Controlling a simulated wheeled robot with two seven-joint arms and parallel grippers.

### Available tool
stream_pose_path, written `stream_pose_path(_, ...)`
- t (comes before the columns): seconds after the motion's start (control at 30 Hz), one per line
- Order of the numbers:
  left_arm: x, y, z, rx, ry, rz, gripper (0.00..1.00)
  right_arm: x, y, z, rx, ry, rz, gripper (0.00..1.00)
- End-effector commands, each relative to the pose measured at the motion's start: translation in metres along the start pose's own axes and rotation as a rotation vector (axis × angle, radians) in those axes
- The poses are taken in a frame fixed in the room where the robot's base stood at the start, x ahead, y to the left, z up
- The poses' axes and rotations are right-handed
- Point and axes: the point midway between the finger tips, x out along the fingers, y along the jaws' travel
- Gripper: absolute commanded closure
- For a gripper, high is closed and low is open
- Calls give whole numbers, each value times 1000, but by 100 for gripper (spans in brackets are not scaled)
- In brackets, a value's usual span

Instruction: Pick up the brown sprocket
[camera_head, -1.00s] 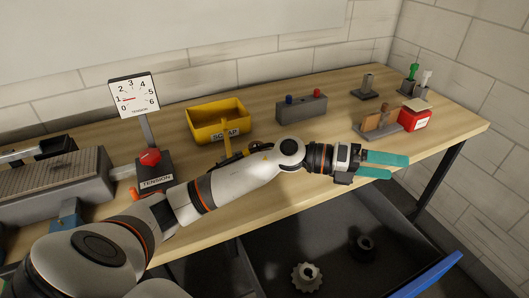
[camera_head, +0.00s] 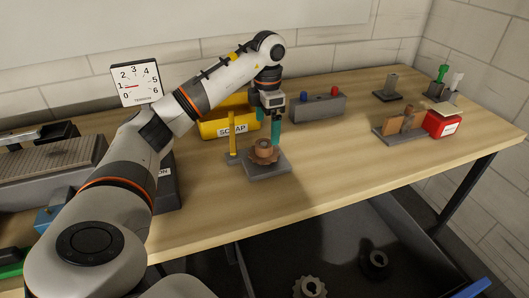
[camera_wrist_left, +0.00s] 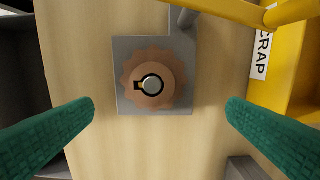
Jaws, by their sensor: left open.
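The brown sprocket (camera_head: 264,152) sits on a grey square plate (camera_head: 268,170) on the workbench, in front of the yellow scrap bin. In the left wrist view the sprocket (camera_wrist_left: 154,79) shows from above, with a light round post and a dark key slot at its centre. My left gripper (camera_head: 270,133) points down over the sprocket. Its green fingers are spread wide in the left wrist view (camera_wrist_left: 160,108), one on each side with clear gaps to the sprocket. Nothing is between them in their grip. My right gripper is not in view.
The yellow scrap bin (camera_head: 213,129) and a yellow bar (camera_head: 232,138) stand close beside the plate. A grey button box (camera_head: 319,108) is behind to the right. Two loose gears, one pale (camera_head: 309,287) and one dark (camera_head: 374,261), lie in the dark tray below the bench. The bench's right-middle part is clear.

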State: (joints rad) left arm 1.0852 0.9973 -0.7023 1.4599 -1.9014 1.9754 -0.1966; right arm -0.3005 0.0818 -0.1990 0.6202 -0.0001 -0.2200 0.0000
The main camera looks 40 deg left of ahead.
Motion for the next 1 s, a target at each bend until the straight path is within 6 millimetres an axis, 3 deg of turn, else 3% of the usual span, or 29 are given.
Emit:
stream_pose_path(0.27,22,2,3,0,-2,0,4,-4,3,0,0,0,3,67)
stream_pose_path(0.53,60,8,7,0,0,1,4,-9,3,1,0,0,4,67)
stream_pose_path(0.83,65,8,6,1,3,-1,4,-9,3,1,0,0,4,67)
stream_pose_path(1.0,65,8,6,1,3,0,31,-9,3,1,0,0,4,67)
